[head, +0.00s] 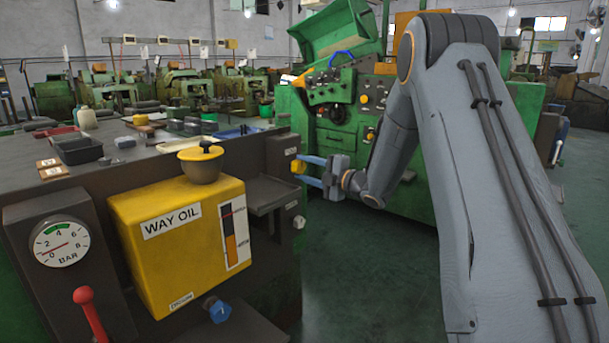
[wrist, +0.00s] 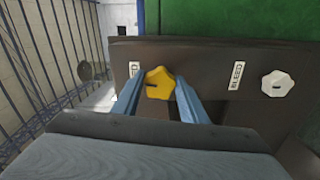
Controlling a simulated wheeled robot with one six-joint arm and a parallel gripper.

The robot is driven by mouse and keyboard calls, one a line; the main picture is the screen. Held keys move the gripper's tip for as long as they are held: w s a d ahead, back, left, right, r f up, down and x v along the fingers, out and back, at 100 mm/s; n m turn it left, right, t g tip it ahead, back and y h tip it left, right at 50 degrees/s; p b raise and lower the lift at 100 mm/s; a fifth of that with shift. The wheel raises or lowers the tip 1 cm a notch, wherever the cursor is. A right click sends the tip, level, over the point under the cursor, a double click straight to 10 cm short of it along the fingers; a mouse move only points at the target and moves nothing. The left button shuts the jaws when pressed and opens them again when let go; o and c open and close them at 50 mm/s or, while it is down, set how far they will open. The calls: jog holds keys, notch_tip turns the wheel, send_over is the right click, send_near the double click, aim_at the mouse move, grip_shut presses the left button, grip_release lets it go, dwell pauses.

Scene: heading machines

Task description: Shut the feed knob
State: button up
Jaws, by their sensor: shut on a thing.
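The yellow lobed feed knob (wrist: 159,81) sits on a dark panel in the wrist view, with a dark slot mark on its face. A label beside it is mostly hidden by my left finger. My gripper (wrist: 159,90) has one blue finger on each side of the knob and is shut on it. In the head view the yellow knob (head: 298,166) shows at the tips of my gripper (head: 303,171), at the right end of the dark bench.
A white knob (wrist: 277,84) labelled BLEED is on the same panel, to the right in the wrist view. The yellow WAY OIL tank (head: 180,240), a pressure gauge (head: 62,244) and a red lever (head: 90,315) are at the front left. Green floor (head: 350,260) is clear below my arm.

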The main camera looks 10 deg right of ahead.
jog(key=shift+n+b, duration=0.4)
jog(key=shift+n, duration=0.3)
jog(key=shift+c, duration=0.2)
jog(key=shift+o, duration=0.2)
jog(key=o, duration=1)
jog(key=shift+o, duration=0.2)
jog(key=shift+d, duration=0.1)
jog(key=v, duration=0.7)
jog(key=shift+s+d, duration=0.2)
jog(key=shift+s, duration=0.1)
